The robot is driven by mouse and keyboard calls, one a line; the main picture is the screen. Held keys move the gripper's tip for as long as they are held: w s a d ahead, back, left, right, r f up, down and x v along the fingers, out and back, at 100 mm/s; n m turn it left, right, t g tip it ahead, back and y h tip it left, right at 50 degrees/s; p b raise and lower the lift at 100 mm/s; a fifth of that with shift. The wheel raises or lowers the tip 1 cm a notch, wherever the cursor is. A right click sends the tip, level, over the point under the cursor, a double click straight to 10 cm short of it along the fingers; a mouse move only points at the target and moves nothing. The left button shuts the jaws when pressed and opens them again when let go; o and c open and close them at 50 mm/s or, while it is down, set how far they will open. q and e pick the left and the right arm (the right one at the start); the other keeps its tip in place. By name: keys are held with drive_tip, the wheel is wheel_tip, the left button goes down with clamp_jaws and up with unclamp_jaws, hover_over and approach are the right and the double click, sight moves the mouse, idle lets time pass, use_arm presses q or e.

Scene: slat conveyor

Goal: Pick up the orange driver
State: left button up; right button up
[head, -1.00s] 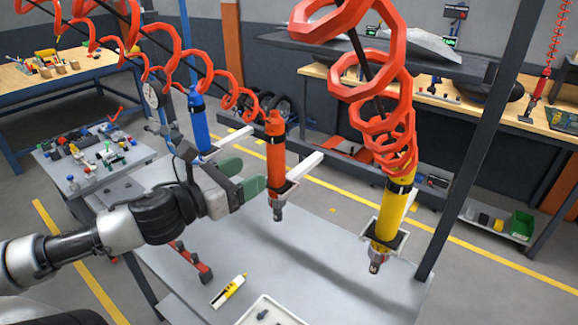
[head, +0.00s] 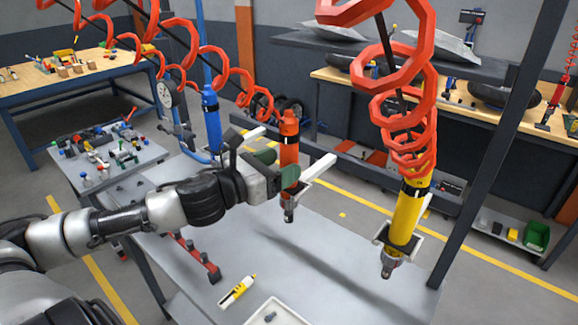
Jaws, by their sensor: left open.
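My right gripper does not show.
On the grey table (head: 320,262) lie a yellow and white marker-like tool (head: 237,291), a white tray (head: 282,311) and a red rack (head: 200,258). Red coiled hoses (head: 405,95) hang overhead. A dark post (head: 485,165) stands at the right.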

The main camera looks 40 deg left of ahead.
sight(295, 160)
use_arm(q)
drive_tip(key=shift+p+x, duration=1)
drive_tip(key=shift+x, duration=0.5)
drive_tip(key=shift+w+d+f, duration=0.15)
drive_tip(key=shift+w+d, duration=0.15)
drive_tip(key=shift+w, duration=0.3)
drive_tip(key=shift+c, duration=0.4)
drive_tip(key=c, duration=1)
drive_tip(key=shift+c, duration=0.8)
